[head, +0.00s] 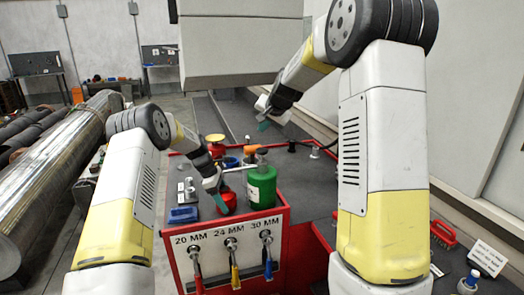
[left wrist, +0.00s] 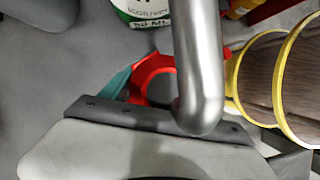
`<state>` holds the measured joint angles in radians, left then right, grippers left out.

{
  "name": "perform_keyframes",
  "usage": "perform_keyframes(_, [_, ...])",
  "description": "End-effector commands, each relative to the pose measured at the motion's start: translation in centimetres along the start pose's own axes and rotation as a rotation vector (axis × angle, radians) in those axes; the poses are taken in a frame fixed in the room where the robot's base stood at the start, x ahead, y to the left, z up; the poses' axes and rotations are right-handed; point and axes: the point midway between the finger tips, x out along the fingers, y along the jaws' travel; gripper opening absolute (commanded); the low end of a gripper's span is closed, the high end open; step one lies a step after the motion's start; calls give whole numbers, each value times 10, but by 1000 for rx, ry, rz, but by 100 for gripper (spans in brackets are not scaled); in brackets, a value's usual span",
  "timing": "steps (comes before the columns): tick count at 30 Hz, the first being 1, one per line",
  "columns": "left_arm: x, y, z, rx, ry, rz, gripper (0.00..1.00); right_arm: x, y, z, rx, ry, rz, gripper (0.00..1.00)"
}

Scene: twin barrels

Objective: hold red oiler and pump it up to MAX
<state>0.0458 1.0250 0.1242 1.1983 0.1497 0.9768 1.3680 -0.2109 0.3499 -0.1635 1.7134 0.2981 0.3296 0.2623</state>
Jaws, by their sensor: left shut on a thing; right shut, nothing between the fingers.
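The red oiler (head: 229,202) sits low on the front part of the red-edged cart top, just left of a green can (head: 262,184). My left gripper (head: 219,202) reaches down to it from the upper left, with a teal fingertip against its side, and is shut on it. In the left wrist view a red curved part of the oiler (left wrist: 146,72) shows beside the teal fingertip (left wrist: 117,82). A bent silver tube (left wrist: 199,75) crosses in front and hides part of it. My right gripper (head: 264,119) is shut and empty, raised over the cart's far part. No MAX mark is readable.
Wrenches hang on the front panel (head: 228,230) under 20, 24 and 30 MM labels. A blue box (head: 183,214) stands left of the oiler. A yellow-topped item (head: 215,138) stands behind. The cart's back right is mostly clear.

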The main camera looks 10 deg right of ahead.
Motion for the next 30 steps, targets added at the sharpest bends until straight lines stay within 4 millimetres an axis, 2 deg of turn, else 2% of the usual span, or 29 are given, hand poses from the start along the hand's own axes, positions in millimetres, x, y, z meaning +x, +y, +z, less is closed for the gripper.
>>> perform_keyframes(13, [0,0,0,0,0,-1,19,0,0,0,0,0,0,0])
perform_keyframes(14, [0,0,0,0,0,-1,74,0,0,0,0,0,0,0])
perform_keyframes(17, [0,0,0,0,0,0,94,0,0,0,0,0,0,0])
perform_keyframes(26, [0,0,0,0,0,0,96,0,0,0,0,0,0,0])
perform_keyframes(30, [-10,0,0,0,1,1,96,0,0,0,0,0,0,0])
